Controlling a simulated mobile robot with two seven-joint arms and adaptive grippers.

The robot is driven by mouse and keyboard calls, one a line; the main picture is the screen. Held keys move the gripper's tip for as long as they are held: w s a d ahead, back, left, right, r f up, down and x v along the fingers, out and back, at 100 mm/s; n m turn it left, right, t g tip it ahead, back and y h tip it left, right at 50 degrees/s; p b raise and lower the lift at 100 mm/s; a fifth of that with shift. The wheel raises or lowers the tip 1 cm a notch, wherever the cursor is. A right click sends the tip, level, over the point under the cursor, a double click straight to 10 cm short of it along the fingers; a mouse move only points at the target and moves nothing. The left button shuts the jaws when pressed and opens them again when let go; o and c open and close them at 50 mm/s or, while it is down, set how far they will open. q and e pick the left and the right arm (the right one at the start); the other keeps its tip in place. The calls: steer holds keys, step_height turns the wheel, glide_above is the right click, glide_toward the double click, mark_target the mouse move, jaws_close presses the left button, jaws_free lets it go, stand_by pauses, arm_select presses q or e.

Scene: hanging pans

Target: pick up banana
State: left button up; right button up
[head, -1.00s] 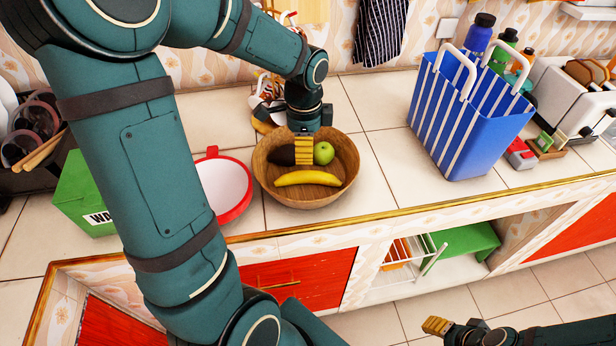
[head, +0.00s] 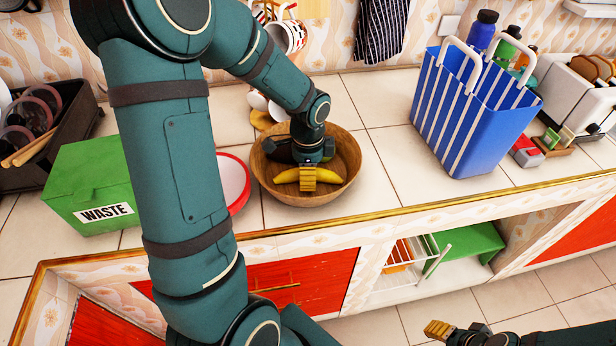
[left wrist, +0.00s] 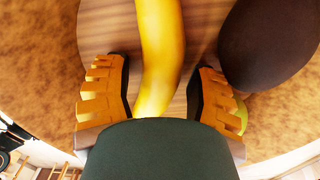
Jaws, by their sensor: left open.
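The yellow banana (head: 289,174) lies in the brown wooden bowl (head: 342,185) on the tiled counter. My left gripper (head: 308,180) is down in the bowl over the banana. In the left wrist view the banana (left wrist: 160,50) runs between the two open orange fingers of my left gripper (left wrist: 158,95), with a gap on each side. A dark avocado-like fruit (left wrist: 265,45) lies at the right there, and a bit of the green apple (left wrist: 241,115) shows beside the right finger. My right gripper (head: 437,329) is low at the bottom right, away from the counter; its opening is unclear.
A red and white pan (head: 232,182) lies left of the bowl, partly behind my left arm. A green waste box (head: 90,185) stands further left. A blue striped basket (head: 465,120) stands to the right. The counter between bowl and basket is clear.

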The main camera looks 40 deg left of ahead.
arm_select(q)
jaws_close()
